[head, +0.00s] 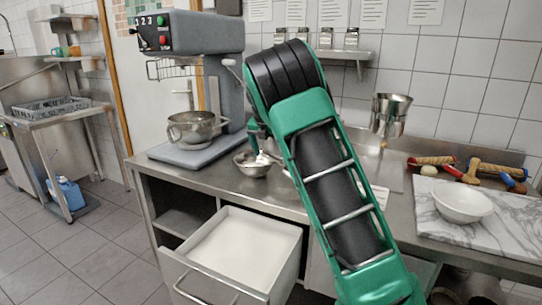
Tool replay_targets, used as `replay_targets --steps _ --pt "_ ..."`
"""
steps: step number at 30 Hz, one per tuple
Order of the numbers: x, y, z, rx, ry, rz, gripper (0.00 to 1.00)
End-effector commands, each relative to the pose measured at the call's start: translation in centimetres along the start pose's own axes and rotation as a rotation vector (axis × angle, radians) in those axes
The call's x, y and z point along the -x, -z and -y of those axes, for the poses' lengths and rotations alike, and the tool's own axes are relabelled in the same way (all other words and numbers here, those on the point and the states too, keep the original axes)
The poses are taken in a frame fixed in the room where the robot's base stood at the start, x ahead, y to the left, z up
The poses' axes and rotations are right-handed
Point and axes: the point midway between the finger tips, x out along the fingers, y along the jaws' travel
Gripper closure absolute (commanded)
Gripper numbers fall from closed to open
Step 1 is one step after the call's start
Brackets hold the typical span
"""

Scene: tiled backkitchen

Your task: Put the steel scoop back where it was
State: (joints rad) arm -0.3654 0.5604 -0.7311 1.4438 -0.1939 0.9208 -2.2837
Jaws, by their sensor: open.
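I cannot pick out the steel scoop for certain. My gripper (261,152) is small in the head view, partly behind my green arm, and points down over a small steel bowl (246,167) on the counter. Something pale shows at the bowl, just under the fingers; I cannot tell whether it is the bowl's contents or part of a tool. My gripper is open. An open drawer bin (288,238) below the counter holds a smooth white powder. My arm hides part of the counter behind it.
A grey mixer (205,35) with a steel bowl (190,127) stands left on the counter (205,178). At right are a marble board (432,218), a white bowl (462,203), rolling pins (478,170) and a steel vessel (390,106). Small jars (326,38) stand on the wall shelf.

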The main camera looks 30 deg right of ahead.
Motion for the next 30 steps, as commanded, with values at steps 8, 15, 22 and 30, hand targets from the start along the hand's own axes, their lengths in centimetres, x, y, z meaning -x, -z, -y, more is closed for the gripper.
replay_targets --steps 8,15,22,30 --pt "3.6 -0.5 -0.1 0.0 -0.004 0.002 0.0" --pt "8.6 -0.5 0.0 0.0 -0.004 0.002 0.0" --pt "11.9 -0.5 0.0 -0.001 -0.001 0.001 0.0" --pt "13.0 -0.5 0.1 -0.001 0.0 0.0 0.0"
